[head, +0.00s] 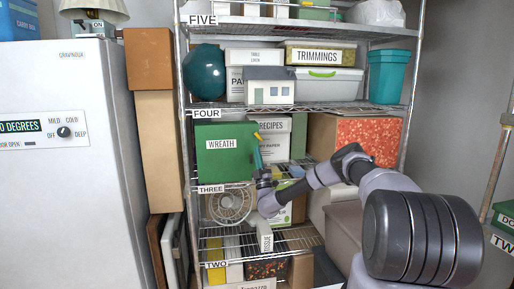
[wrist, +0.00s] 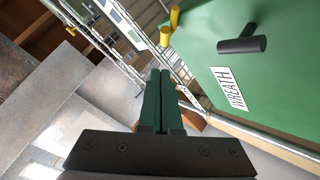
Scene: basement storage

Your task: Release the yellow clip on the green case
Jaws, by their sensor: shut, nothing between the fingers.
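The green case labelled WREATH (head: 222,152) stands on the shelf marked three in the head view. Its green face (wrist: 275,60) fills the upper right of the wrist view, with a dark handle (wrist: 242,45) on it. The yellow clip (wrist: 170,25) shows at the case's left edge in the wrist view, as a short yellow bar and knob. My gripper (wrist: 159,72) is shut and empty, its green fingers pointing toward the clip with a visible gap in the picture. In the head view my gripper is at the case's right side, where its small details are hard to tell.
A recipes box (head: 273,125) stands behind and right of the case. A red-speckled box (head: 368,139) is farther right on the same shelf. A round fan (head: 229,205) sits on the shelf below. A white freezer (head: 65,190) stands at the left.

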